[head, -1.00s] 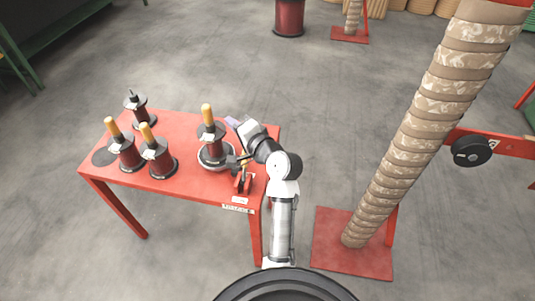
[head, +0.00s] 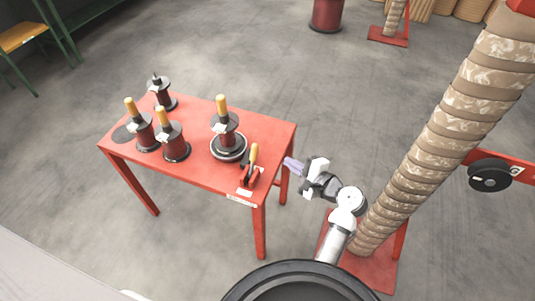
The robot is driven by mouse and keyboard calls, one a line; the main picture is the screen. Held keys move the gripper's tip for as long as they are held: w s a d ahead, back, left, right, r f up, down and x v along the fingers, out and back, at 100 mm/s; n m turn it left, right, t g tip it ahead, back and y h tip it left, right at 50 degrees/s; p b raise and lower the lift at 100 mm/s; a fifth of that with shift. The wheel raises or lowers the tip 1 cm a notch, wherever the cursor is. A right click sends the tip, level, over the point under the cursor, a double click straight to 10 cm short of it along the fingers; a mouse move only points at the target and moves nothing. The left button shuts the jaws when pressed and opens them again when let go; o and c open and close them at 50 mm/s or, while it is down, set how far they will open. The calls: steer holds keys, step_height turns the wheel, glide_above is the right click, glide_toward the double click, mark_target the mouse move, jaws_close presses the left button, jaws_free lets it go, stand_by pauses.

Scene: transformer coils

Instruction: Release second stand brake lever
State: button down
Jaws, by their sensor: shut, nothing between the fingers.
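A brake lever (head: 251,163) with a yellow handle stands on the front right corner of the red table (head: 195,178), a white label in front of it. A spool (head: 225,128) with a yellow-topped spindle sits on a round grey stand (head: 229,148) just behind and left of the lever. My gripper (head: 293,166) is shut and empty, just past the table's right edge and to the right of the lever, not touching it. Which lever belongs to the second stand cannot be told from this view alone.
Several other dark red spools (head: 176,147) stand on the left of the table. A tall wrapped coil (head: 430,140) on a red base stands to the right, with a red arm bearing a black disc (head: 490,175).

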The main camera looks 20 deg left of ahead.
mark_target(253, 160)
steer(key=p+x, duration=0.1)
steer(key=x, duration=0.9)
steer(key=shift+w+a+r, duration=0.1)
steer(key=shift+s+a+r+p, duration=0.1)
steer(key=shift+s+r+p, duration=0.25)
steer(key=shift+s, duration=0.25)
steer(key=shift+s+a+r+p, duration=0.1)
steer(key=shift+s+r+p, duration=0.25)
steer(key=shift+s, duration=0.2)
steer(key=shift+s+a+r, duration=0.1)
steer(key=shift+s+r, duration=0.1)
steer(key=shift+s, duration=0.35)
